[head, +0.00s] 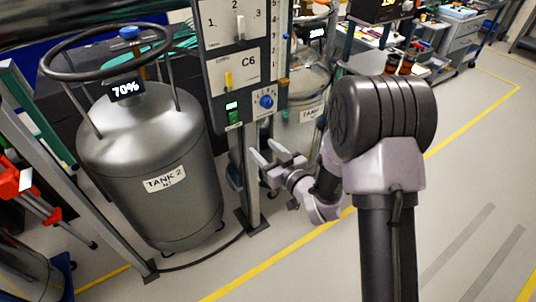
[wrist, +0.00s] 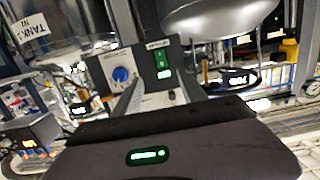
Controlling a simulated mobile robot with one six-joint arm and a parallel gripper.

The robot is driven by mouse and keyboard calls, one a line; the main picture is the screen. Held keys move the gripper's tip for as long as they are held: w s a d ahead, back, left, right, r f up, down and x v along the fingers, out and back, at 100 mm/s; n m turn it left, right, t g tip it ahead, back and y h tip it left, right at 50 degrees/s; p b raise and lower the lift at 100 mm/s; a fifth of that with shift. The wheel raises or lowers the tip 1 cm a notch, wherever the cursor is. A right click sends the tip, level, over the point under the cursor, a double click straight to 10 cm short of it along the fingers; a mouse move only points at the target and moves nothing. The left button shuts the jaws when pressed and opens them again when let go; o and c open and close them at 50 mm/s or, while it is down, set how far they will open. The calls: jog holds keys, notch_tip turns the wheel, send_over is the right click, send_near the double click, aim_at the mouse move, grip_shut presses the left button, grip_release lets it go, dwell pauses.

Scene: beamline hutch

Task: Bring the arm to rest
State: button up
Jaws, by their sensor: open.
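Nothing shows between the fingers. The wrist view also shows my gripper (wrist: 152,92) in front of the panel's lower box. That box carries a blue knob (head: 266,101) and a green lit switch (head: 233,115). The knob (wrist: 121,75) and the green switch (wrist: 161,58) also show in the wrist view. I cannot tell the exact gap between fingertips and panel.
A grey tank labelled TANK 2 (head: 150,150), with a 70% display, stands left of the panel post. Another tank (head: 305,90) stands behind the panel at right. A red-handled item (head: 15,180) is at far left. Floor (head: 465,170) at right is clear, with yellow lines.

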jog(key=w+d+r+m+h, duration=0.1)
jog(key=d+r+m+h, duration=0.25)
jog(key=d+r, duration=0.25)
jog(key=s+d+r+m+g+h, duration=0.2)
jog(key=s+d+r+m+h, duration=0.25)
jog(key=s+d+r, duration=0.35)
jog(key=s+a+m+g, duration=0.2)
jog(key=s+g, duration=0.3)
jog(key=s, duration=2)
jog(key=shift+r+m+g+y, duration=0.2)
jog(key=shift+m+g+y, duration=0.2)
jog(key=shift+m, duration=0.2)
